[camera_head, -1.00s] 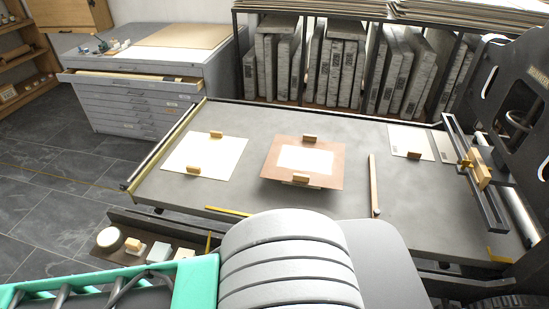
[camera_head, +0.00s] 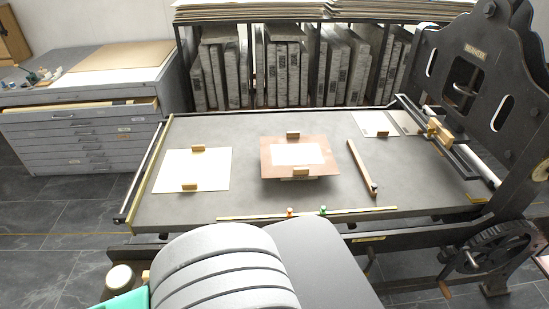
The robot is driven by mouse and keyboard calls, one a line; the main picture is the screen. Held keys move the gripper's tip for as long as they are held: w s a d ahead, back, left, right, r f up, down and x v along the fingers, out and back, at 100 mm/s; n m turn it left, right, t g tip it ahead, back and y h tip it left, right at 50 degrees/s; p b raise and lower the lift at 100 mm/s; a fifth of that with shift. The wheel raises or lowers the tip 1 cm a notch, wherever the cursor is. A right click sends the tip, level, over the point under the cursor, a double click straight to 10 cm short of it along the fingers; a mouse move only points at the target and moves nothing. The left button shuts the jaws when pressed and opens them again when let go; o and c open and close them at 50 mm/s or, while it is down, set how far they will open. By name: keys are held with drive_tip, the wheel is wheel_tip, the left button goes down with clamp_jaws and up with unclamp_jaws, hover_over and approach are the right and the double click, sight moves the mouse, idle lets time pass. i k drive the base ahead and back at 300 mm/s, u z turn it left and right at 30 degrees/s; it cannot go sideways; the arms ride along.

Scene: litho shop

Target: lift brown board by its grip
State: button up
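The brown board (camera_head: 270,166) lies on the grey bed of the press, near the middle of the view. A white sheet (camera_head: 298,154) covers its centre. One wooden grip (camera_head: 301,173) stands at its near edge and another wooden grip (camera_head: 293,135) at its far edge. The near edge seems slightly raised, with a dark shadow below it. My gripper is not in view; the rounded grey ribbed part and the green part at the bottom are mine.
On the press bed (camera_head: 235,208), a white board (camera_head: 215,165) with two grips lies left and a wooden bar (camera_head: 360,165) lies right. Small red (camera_head: 290,212) and green (camera_head: 323,210) items sit at the near edge. The press frame (camera_head: 478,75) rises right.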

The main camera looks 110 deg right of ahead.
sight(293, 154)
drive_tip(key=z, duration=0.05)
drive_tip(key=i, duration=0.15)
drive_tip(key=z, duration=4.1)
drive_tip(key=i, duration=0.5)
drive_tip(key=u, duration=0.1)
drive_tip(key=k, duration=0.5)
drive_tip(key=u, duration=4.05)
drive_tip(key=k, duration=1)
